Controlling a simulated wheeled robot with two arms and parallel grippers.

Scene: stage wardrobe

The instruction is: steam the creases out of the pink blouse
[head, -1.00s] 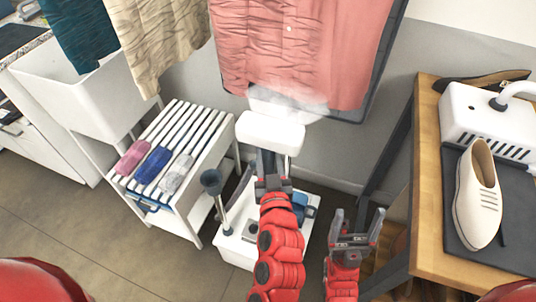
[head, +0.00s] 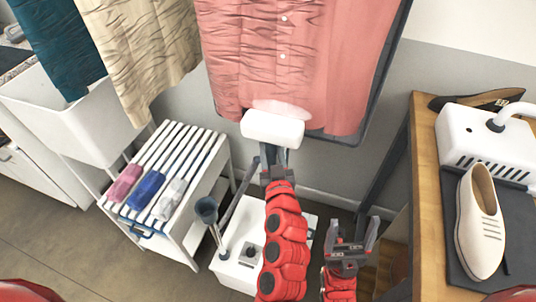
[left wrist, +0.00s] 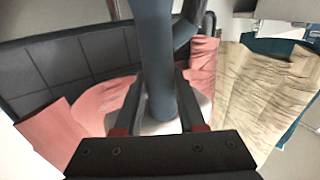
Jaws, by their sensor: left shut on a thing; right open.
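The pink blouse (head: 290,60) hangs at top centre of the head view. Its left side looks creased and its right side smoother. My left gripper (head: 274,165) is shut on the steamer head (head: 272,127), a white block just in front of the blouse's lower edge. A pinkish-white haze shows above the steamer head. In the left wrist view the fingers close around the steamer's dark handle (left wrist: 155,60), with pink cloth (left wrist: 100,100) behind it. My right gripper (head: 352,240) is open and empty, low and right of the left arm.
Beige (head: 140,50) and teal (head: 58,45) garments hang to the left. A slatted rack (head: 190,150) with rolled cloths stands below. The white steamer base (head: 235,262) is on the floor. At right, a wooden table (head: 428,200) carries a cream shoe (head: 480,225) and a white machine (head: 485,138).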

